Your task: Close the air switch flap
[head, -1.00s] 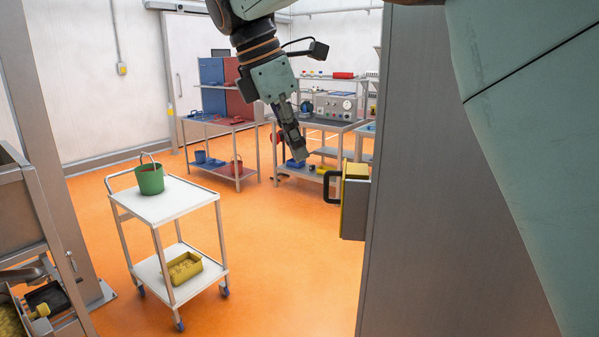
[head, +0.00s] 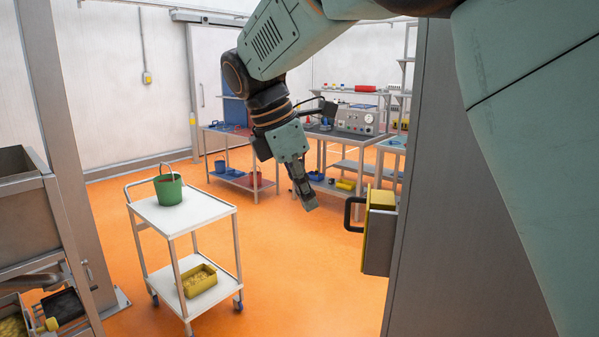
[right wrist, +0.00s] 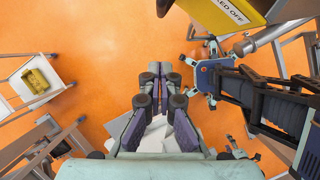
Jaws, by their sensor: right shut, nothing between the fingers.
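The air switch is a yellow and grey box (head: 379,235) on the side of a tall grey cabinet, at centre right of the head view. A black handle (head: 350,214) sticks out from its left side. I cannot tell how far the flap stands open. In the right wrist view the yellow part (right wrist: 232,12) is at the top right, with lettering ending in "OFF". My right gripper (head: 309,203) is shut and empty, pointing down, left of the handle and apart from it in the picture. Its fingers also show in the right wrist view (right wrist: 160,75). My left gripper is not in view.
The grey cabinet (head: 425,180) forms a wall on the right. A white trolley (head: 190,215) with a green bucket (head: 169,188) and a yellow bin (head: 199,281) stands at left. Workbenches line the back. Orange floor (head: 300,270) is clear between trolley and cabinet.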

